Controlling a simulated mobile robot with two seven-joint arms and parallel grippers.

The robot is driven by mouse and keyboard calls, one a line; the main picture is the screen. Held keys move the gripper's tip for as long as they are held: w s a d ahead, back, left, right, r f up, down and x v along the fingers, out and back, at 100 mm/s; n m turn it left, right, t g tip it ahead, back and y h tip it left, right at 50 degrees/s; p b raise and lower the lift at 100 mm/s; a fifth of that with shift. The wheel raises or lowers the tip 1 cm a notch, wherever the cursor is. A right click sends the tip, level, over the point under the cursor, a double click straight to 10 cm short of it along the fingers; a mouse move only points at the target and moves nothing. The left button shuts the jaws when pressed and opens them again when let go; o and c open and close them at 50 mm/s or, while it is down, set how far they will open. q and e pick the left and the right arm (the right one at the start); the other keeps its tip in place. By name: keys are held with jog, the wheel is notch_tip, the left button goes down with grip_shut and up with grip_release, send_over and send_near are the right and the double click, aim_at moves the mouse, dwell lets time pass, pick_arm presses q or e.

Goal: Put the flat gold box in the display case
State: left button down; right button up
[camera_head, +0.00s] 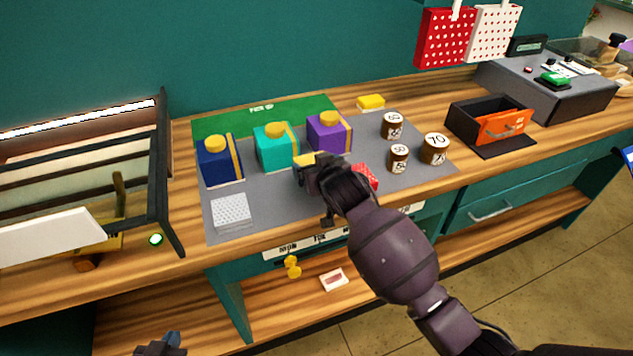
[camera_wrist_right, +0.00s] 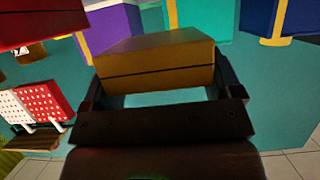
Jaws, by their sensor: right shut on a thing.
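The flat gold box (camera_wrist_right: 155,62) is between the fingers of my right gripper (camera_wrist_right: 160,84), which is shut on it. In the head view a yellow-gold bit of the box (camera_head: 303,160) shows past my right gripper (camera_head: 318,176), above the grey mat in front of the teal and purple boxes. The display case (camera_head: 163,165), a black-framed glass case, stands at the left, with a white panel (camera_head: 45,238) at its front. A gold piece (camera_head: 98,241) shows low in the case. My left gripper (camera_head: 160,347) is at the bottom edge, partly cut off; its jaws cannot be made out.
Blue (camera_head: 218,162), teal (camera_head: 275,150) and purple (camera_head: 328,135) boxes stand on the grey mat (camera_head: 285,205). A white dotted box (camera_head: 232,213) lies at its front left. Several numbered jars (camera_head: 434,149) and an open orange-fronted drawer (camera_head: 502,127) are to the right.

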jog(key=shift+f, duration=2.3)
jog(key=shift+f, duration=0.1)
jog(key=o, duration=0.8)
jog(key=shift+s, duration=0.1)
jog(key=v, duration=1.2)
